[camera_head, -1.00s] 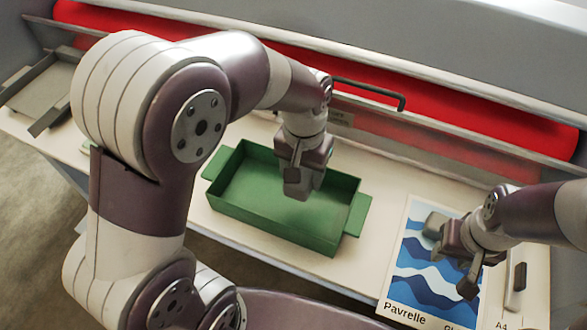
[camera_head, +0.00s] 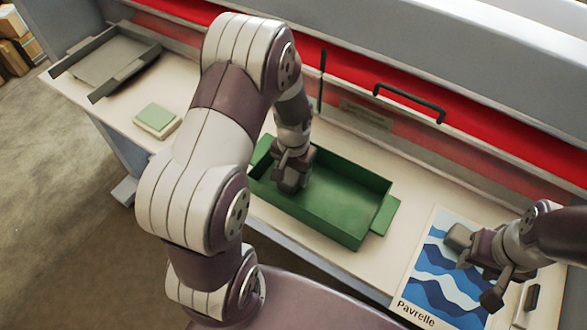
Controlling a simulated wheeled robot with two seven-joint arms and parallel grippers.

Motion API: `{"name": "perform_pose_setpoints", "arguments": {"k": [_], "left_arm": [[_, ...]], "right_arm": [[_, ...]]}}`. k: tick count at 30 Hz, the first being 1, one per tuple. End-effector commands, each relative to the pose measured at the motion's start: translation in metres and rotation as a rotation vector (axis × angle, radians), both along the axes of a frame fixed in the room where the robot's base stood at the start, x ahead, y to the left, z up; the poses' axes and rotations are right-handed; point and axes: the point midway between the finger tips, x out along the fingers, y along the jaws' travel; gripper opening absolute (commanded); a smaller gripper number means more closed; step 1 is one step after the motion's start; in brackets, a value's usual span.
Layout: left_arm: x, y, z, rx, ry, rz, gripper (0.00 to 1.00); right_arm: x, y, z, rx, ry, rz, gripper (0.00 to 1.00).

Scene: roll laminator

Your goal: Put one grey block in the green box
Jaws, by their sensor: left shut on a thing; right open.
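The green box (camera_head: 345,232) is an open tray with end handles, on the pale bench in the head view. My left gripper (camera_head: 292,164) is at the box's left end, pointing down. It is shut on a grey block (camera_head: 291,181), partly hidden by the fingers; I cannot tell whether the block touches the floor of the box. My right gripper (camera_head: 476,270) is open above the blue wave poster (camera_head: 436,262). A light grey piece beside its upper finger may be another block or the fingertip; I cannot tell.
A laminator with a red roll (camera_head: 350,85) and a dark handle (camera_head: 410,100) runs along the back. A grey tray (camera_head: 105,62) and a green-topped pad (camera_head: 157,118) lie at the left. A small dark-topped item (camera_head: 530,298) lies right of the poster.

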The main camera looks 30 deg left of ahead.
Motion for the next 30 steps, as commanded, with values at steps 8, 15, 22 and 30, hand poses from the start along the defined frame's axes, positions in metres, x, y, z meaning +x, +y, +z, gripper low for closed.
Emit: {"name": "perform_pose_setpoints", "arguments": {"k": [8, 15, 22, 30], "left_arm": [[0.000, 0.000, -0.002, 0.000, 0.001, 0.000, 0.83], [0.000, 0.000, -0.002, 0.000, 0.000, 0.000, 0.83], [0.002, 0.000, 0.031, 0.001, -0.007, 0.000, 0.83], [0.000, 0.000, 0.098, 0.001, -0.004, 0.000, 0.83]], "right_arm": [[0.000, 0.000, -0.002, 0.000, 0.000, 0.000, 0.43], [0.000, 0.000, -0.001, 0.000, 0.000, 0.000, 0.43], [0.000, 0.000, -0.011, 0.000, 0.000, 0.000, 0.43], [0.000, 0.000, -0.025, 0.000, 0.000, 0.000, 0.43]]}}
